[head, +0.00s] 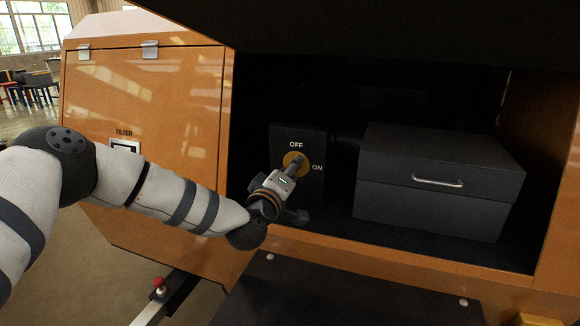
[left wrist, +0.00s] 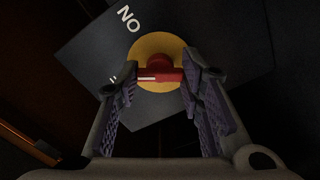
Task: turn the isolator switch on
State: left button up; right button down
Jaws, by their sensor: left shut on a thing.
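The isolator switch is a red handle (left wrist: 165,76) with a white line, set on a round yellow plate (head: 287,158). It sits on a dark panel (head: 318,143) lettered OFF above and ON to the right. My left gripper (head: 294,168) is at the switch and hides most of the handle in the head view. In the left wrist view its two fingers (left wrist: 160,74) close on either side of the red handle. The white line points left there, with ON at upper left and a partly hidden mark at lower left. The handle's exact angle is hard to tell. My right gripper is out of view.
The panel stands inside a dark bay of an orange cabinet (head: 150,85). A black box with a metal handle (head: 440,165) stands close to its right. The bay's orange lower edge (head: 380,260) runs below my left gripper. A dark overhang covers the top.

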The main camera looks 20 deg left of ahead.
pick_arm(q)
jog(key=shift+m+p, duration=1.4)
jog(key=shift+m, duration=4.4)
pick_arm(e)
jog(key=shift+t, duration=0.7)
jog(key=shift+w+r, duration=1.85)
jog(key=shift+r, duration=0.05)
pick_arm(q)
jog(key=o, duration=1.2)
jog(key=shift+c, duration=0.2)
